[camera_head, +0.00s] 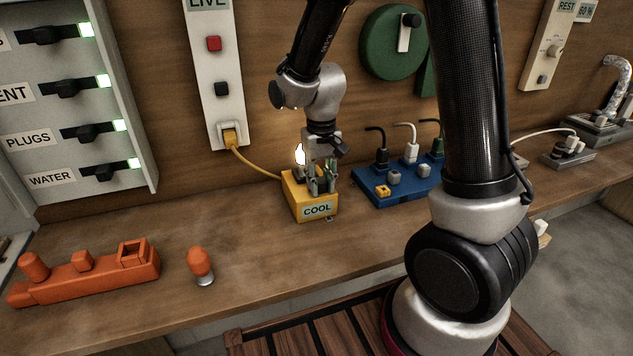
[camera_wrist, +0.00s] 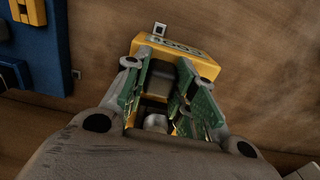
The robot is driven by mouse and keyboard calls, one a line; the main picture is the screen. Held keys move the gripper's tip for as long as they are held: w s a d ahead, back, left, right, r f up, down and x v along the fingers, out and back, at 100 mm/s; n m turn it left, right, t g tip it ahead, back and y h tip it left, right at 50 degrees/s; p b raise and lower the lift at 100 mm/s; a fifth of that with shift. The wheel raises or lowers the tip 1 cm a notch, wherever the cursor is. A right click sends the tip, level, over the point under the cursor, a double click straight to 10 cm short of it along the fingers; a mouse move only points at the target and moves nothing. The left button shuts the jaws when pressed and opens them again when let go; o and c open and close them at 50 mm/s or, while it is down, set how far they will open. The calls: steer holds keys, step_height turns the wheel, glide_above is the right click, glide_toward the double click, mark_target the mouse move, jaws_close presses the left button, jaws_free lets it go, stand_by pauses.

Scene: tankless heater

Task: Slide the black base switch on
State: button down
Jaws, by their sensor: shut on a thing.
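A yellow box (camera_head: 299,197) labelled COOL stands on the bench, with a glowing white bulb (camera_head: 300,154) at its back left. My gripper (camera_head: 321,188) points down onto the top of this box and covers much of it. In the wrist view the yellow box (camera_wrist: 202,64) lies under my gripper (camera_wrist: 163,78). The green finger pads stand on both sides of a dark block, the black base switch (camera_wrist: 159,79), and are shut on it. A silvery round part and more yellow show nearer the palm. The switch's slot and end marks are hidden.
A yellow cord runs from the box to a plug (camera_head: 229,138) on the white LIVE panel. A blue power block (camera_head: 385,190) with plugs stands close right of the box. An orange block (camera_head: 85,278) and an orange-topped bulb (camera_head: 201,264) lie left. Bench between is clear.

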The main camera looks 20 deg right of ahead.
mark_target(322, 179)
steer(key=c, duration=1.2)
jaws_free()
steer(key=shift+d, duration=0.2)
steer(key=shift+o, duration=0.2)
step_height(322, 179, up, 12)
steer(key=s+d+r+t, duration=0.2)
steer(key=s+d+r, duration=0.2)
steer(key=s, duration=0.5)
steer(key=s+d+r+t, duration=0.2)
steer(key=s+d+r, duration=0.2)
steer(key=s+d, duration=0.4)
steer(key=shift+s, duration=1.05)
